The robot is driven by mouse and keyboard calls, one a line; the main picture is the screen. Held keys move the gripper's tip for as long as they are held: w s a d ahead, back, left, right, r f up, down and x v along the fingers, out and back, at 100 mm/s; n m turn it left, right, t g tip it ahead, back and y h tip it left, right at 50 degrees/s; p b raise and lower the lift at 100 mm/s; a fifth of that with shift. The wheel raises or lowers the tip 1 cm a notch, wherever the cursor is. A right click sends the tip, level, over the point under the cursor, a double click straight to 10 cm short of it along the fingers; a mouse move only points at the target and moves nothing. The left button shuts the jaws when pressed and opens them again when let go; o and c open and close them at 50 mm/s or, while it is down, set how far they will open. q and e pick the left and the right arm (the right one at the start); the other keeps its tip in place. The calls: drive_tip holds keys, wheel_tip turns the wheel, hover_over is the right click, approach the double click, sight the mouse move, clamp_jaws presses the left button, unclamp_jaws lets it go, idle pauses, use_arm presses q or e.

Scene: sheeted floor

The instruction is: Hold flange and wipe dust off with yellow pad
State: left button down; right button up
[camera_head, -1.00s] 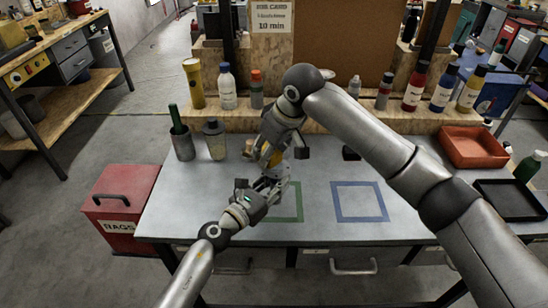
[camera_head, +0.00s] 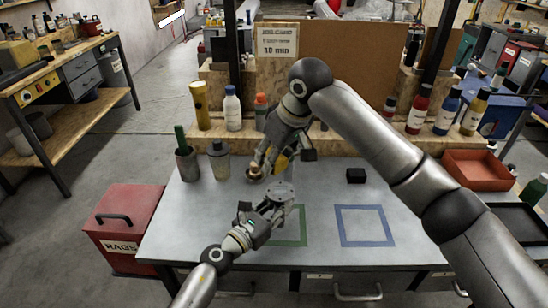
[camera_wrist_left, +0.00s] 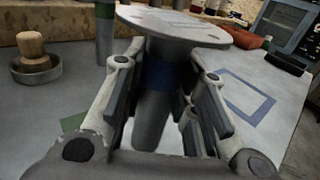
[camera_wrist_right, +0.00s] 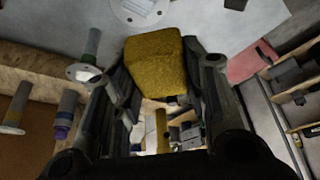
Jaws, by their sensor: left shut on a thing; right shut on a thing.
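The flange (camera_wrist_left: 178,26) has a flat round grey disc on a stem with a blue band (camera_wrist_left: 168,76). My left gripper (camera_head: 272,207) is shut on the stem and holds it roughly upright above the table, disc on top; the disc also shows in the head view (camera_head: 281,189). My right gripper (camera_head: 272,160) is shut on the yellow pad (camera_wrist_right: 156,62), which is partly hidden by its fingers in the head view (camera_head: 281,164). In the right wrist view the flange disc (camera_wrist_right: 140,10) lies beyond the pad, apparently apart from it. Dust on the disc is hard to make out.
Green (camera_head: 287,240) and blue (camera_head: 364,226) outlined squares on the table are empty. A black block (camera_head: 356,175) stands behind the blue square. A wooden-handled piece in a round dish (camera_wrist_left: 36,66) and two grey containers stand at left; bottles line the back shelf.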

use_arm(q)
drive_tip(key=c, duration=1.1)
unclamp_jaws()
drive_tip(key=shift+s+a+f, duration=0.1)
drive_tip(key=shift+s+a, duration=0.3)
drive_tip(key=shift+s, duration=0.05)
drive_tip(key=v, duration=1)
drive_tip(key=shift+s+a, duration=0.15)
drive_tip(key=shift+s, duration=0.1)
drive_tip(key=shift+s+a, duration=0.1)
